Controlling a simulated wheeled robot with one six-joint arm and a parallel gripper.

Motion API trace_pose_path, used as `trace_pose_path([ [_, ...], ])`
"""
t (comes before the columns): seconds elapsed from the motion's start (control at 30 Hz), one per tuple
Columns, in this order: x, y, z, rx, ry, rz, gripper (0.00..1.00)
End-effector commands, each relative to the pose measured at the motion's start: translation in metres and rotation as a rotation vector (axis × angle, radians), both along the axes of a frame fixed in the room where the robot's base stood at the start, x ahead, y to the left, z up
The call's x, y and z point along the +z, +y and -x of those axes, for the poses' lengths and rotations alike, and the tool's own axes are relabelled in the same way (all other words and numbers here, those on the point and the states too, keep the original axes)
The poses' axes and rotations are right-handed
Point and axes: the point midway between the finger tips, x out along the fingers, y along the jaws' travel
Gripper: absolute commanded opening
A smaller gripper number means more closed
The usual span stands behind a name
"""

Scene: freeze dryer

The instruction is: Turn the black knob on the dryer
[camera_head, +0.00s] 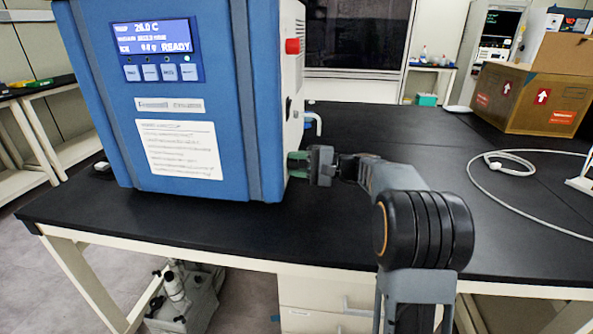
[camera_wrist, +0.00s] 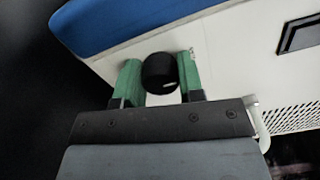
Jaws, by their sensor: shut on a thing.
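The blue and white freeze dryer (camera_head: 262,90) stands on the black table at the left in the head view. In the wrist view, the black knob (camera_wrist: 160,73) sticks out from the dryer's white side panel (camera_wrist: 235,50). My gripper (camera_wrist: 160,80) has its green fingers on either side of the knob and is shut on it. In the head view my gripper (camera_head: 297,163) reaches the lower right side of the dryer, and the knob is hidden there. A white mark shows on the knob's face.
A red button (camera_head: 292,46) sits high on the dryer's side. A pale bent pipe (camera_head: 314,120) sticks out behind my gripper. A cardboard box (camera_head: 530,98) and a white cable (camera_head: 500,195) lie on the right of the table (camera_head: 400,130). The table's middle is clear.

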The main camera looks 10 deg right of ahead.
Motion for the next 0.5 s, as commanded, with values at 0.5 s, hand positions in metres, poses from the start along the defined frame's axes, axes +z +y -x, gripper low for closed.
trace_pose_path([
  [0.5, -0.0007, 0.0002, 0.0003, 0.001, -0.038, 0.018, 0.12],
])
